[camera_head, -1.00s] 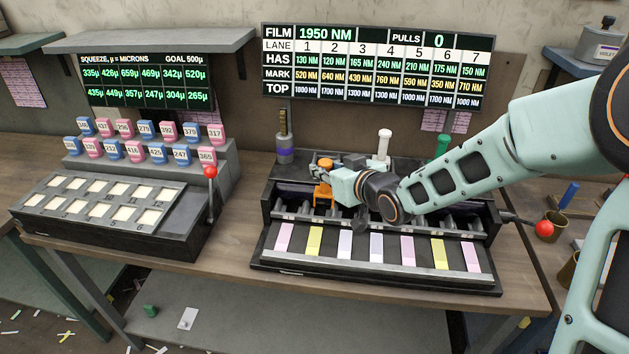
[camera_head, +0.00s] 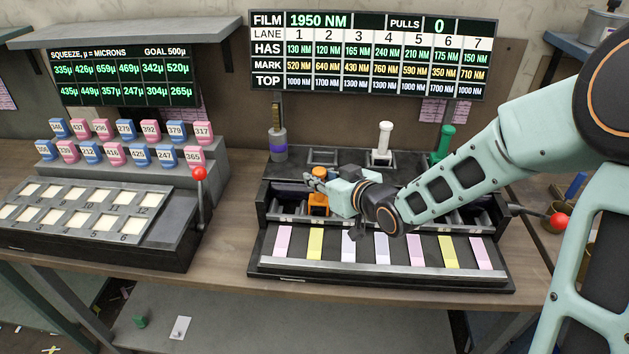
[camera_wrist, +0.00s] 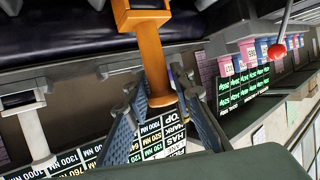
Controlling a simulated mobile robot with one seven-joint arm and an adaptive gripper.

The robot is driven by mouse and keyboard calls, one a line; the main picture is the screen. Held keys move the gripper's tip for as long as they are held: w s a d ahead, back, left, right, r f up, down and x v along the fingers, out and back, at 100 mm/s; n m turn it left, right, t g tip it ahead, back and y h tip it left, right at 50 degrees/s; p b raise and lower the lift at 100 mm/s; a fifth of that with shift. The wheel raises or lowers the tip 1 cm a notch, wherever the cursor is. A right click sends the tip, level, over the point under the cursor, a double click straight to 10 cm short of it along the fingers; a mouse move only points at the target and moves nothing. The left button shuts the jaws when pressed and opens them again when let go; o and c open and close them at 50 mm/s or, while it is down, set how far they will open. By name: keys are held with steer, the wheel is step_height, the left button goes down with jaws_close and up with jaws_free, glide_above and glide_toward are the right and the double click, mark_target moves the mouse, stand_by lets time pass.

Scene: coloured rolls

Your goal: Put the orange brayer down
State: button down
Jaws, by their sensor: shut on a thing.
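The orange brayer (camera_head: 318,204) is upright over the trough of the lane machine (camera_head: 283,266), near the second lane from the left. In the wrist view its orange handle (camera_wrist: 152,62) runs between the two fingers of my gripper (camera_wrist: 165,112), and part of its frame shows at the top edge. My gripper (camera_head: 318,181) is shut on the handle. The roller end is mostly hidden, so I cannot tell whether it touches the trough.
An empty holder (camera_head: 322,157) lies between purple and white. A red-knobbed lever (camera_head: 558,221) is at the right; another machine (camera_head: 95,226) is at the left.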

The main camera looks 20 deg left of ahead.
steer(key=shift+a+f, duration=0.1)
steer(key=shift+f, duration=0.6)
steer(key=shift+r, duration=0.1)
steer(key=shift+f+b, duration=0.3)
steer(key=shift+b, duration=0.15)
steer(key=c, duration=1.7)
jaws_free()
steer(key=shift+r, duration=0.1)
steer(key=shift+r, duration=0.15)
